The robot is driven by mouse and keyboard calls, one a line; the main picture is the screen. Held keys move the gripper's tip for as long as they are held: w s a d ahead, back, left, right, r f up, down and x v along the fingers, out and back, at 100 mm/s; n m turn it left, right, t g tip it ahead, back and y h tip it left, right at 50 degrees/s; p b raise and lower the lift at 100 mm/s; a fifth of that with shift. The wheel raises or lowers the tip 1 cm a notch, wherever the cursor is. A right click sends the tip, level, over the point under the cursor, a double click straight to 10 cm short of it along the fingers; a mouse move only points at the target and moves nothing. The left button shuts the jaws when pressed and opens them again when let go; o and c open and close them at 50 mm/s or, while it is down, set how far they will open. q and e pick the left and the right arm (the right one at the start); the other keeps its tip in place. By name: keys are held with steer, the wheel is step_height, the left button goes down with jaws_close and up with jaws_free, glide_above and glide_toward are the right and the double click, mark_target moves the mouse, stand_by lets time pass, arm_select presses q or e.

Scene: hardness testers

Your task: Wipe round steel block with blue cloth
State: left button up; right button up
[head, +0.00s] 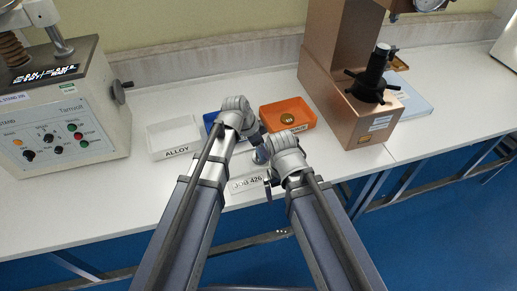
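My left gripper (258,134) is at the end of the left arm, over the middle of the bench, and its fingers are largely hidden by the wrist. My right gripper (265,152) is close beside it, pointing left, also mostly hidden by its wrist. A small grey-blue rounded patch (261,157) shows between the two wrists; I cannot tell whether it is the steel block, the cloth or part of a gripper. I cannot make out the blue cloth or the round steel block for certain. Whether either gripper is open or shut does not show.
A white tray (155,137) marked ALLOY, a partly hidden blue tray (208,119) and an orange tray (304,106) with a gold disc (287,118) stand on the white bench. A "JOB-426" label (246,183) lies in front. Testers flank them, grey (92,100) and copper-coloured (340,108).

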mark_target(256, 156)
arm_select(q)
steer(key=shift+s+a, duration=0.2)
steer(key=shift+a, duration=0.5)
steer(key=shift+s+a, duration=0.2)
steer(key=shift+a, duration=0.55)
steer(key=shift+s+a, duration=0.2)
steer(key=shift+a, duration=0.5)
steer(key=shift+d, duration=0.15)
steer(key=shift+w+d, duration=0.2)
steer(key=shift+d, duration=0.5)
steer(key=shift+w+d, duration=0.25)
steer(key=shift+d, duration=0.4)
steer(key=shift+w+d, duration=0.2)
steer(key=shift+d, duration=0.5)
steer(key=shift+a, duration=0.15)
steer(key=shift+s+a+r, duration=0.1)
steer(key=shift+s+a, duration=0.1)
steer(key=shift+a, duration=0.45)
steer(key=shift+s+a+f, duration=0.1)
steer(key=shift+s+a, duration=0.15)
steer(key=shift+a, duration=0.45)
steer(key=shift+s+a+r, duration=0.1)
steer(key=shift+s+a, duration=0.1)
steer(key=shift+a, duration=0.45)
